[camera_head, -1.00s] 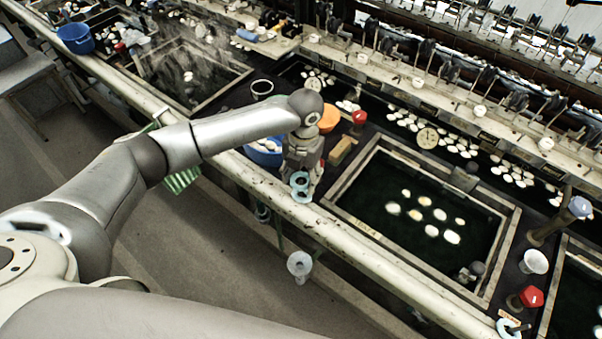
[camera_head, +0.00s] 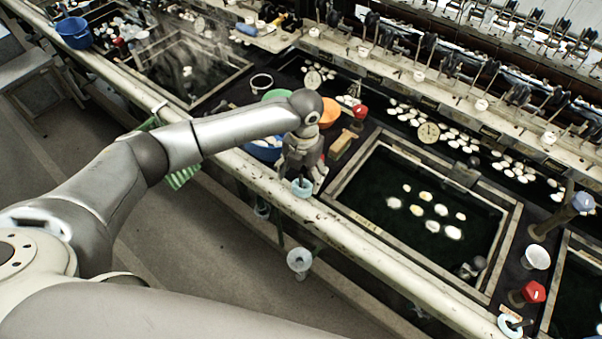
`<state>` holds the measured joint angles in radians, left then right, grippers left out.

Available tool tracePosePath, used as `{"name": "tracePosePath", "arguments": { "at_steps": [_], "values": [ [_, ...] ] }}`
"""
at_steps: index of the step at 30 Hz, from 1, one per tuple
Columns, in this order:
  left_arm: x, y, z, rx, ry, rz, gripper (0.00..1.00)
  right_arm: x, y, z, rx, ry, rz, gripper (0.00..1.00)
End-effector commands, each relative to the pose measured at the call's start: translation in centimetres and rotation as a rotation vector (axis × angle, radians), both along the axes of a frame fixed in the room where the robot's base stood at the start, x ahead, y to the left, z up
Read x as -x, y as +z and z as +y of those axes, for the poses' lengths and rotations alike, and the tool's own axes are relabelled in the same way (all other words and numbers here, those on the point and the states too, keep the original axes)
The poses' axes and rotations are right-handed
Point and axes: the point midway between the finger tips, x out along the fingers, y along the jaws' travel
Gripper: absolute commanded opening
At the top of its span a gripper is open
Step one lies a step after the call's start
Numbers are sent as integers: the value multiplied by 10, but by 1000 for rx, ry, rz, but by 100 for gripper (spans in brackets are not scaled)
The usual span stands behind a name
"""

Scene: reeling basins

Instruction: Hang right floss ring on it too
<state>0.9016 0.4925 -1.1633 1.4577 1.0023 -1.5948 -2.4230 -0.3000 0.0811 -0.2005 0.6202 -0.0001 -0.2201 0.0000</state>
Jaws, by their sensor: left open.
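A pale blue floss ring (camera_head: 302,188) is at the pale front rail, directly under my left gripper (camera_head: 303,178). The gripper points down with its fingers spread to either side of the ring. It is open; whether the fingers touch the ring I cannot tell, and what bears the ring is hidden. Another pale ring (camera_head: 509,327) lies at the lower right by the front rail, with a small dark piece across it. My right gripper is not in view.
A dark water basin (camera_head: 372,190) with white cocoons lies right of the gripper. Blue, green and orange bowls (camera_head: 330,112) and a red-topped item (camera_head: 360,112) stand behind it. A white cup (camera_head: 536,257) and red knob (camera_head: 533,291) are near the right ring. A white funnel-like piece (camera_head: 299,260) hangs below the rail.

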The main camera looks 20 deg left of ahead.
Motion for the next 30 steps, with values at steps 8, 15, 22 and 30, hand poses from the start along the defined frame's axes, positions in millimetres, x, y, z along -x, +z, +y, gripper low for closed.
{"name": "tracePosePath", "arguments": {
  "at_steps": [8,15,22,30],
  "values": [
    [-1,3,0,0,0,-1,75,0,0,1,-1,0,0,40],
    [-3,41,-1,1,0,-5,75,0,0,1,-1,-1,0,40],
    [-5,89,-2,1,-1,-4,75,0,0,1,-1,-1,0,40],
    [-5,118,-3,0,0,0,75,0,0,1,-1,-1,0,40]
  ]
}}
